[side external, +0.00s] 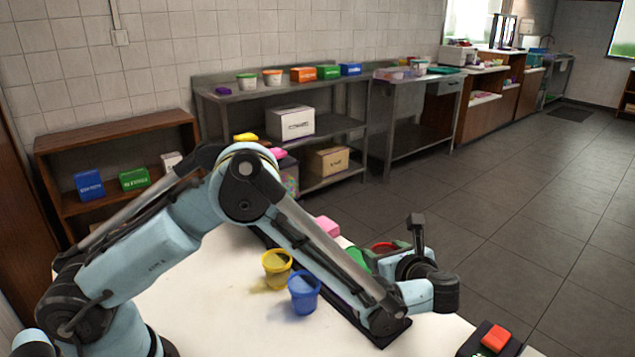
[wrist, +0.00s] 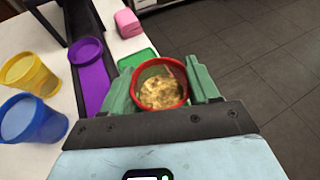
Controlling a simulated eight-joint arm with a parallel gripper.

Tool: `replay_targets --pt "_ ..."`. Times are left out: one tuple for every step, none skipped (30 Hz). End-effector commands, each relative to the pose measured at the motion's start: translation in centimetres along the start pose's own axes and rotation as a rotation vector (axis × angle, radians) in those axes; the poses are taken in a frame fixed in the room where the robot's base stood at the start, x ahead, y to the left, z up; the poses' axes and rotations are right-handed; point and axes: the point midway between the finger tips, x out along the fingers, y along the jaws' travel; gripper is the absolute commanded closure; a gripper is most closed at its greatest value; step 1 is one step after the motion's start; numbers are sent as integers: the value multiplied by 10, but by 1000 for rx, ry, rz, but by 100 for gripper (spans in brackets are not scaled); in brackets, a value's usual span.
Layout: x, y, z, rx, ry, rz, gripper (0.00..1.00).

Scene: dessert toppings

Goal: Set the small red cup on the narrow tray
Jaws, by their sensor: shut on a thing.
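The small red cup (wrist: 161,72) is between the two green fingers of my gripper (wrist: 163,88), which is shut on it. It is upright or nearly so, with a crumbly yellow-brown filling. In the side external view the red cup (side external: 383,247) is partly hidden behind my gripper. The narrow tray (wrist: 75,18) is a long dark strip left of the gripper in the wrist view. A purple item (wrist: 88,52) with a round top is on it. In the side external view my arm covers much of the tray (side external: 345,312).
A yellow cup (side external: 277,265) and a blue cup (side external: 304,292) stand on the white table left of the tray. A pink block (side external: 326,228) lies behind, and a flat green item (wrist: 138,60) lies behind the held cup. A red-orange block (side external: 496,338) is at the front right.

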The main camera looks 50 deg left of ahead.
Motion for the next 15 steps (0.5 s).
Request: replay_targets --pt "1 0 -4 0 0 0 75" --pt "2 0 -5 0 0 0 75" --pt "2 1 -6 0 0 0 75" --pt "2 1 -6 0 0 0 75" --pt "2 1 -6 0 0 0 75" --pt "2 1 -6 0 0 0 75" --pt "2 1 -6 0 0 0 75" --pt "2 1 -6 0 0 0 75" --pt "2 1 -6 0 0 0 75" --pt "2 1 -6 0 0 0 75" --pt "2 1 -6 0 0 0 75" --pt "3 1 -7 0 0 0 75" --pt "3 1 -8 0 0 0 75" --pt "3 1 -9 0 0 0 75" --pt "3 1 -9 0 0 0 35"
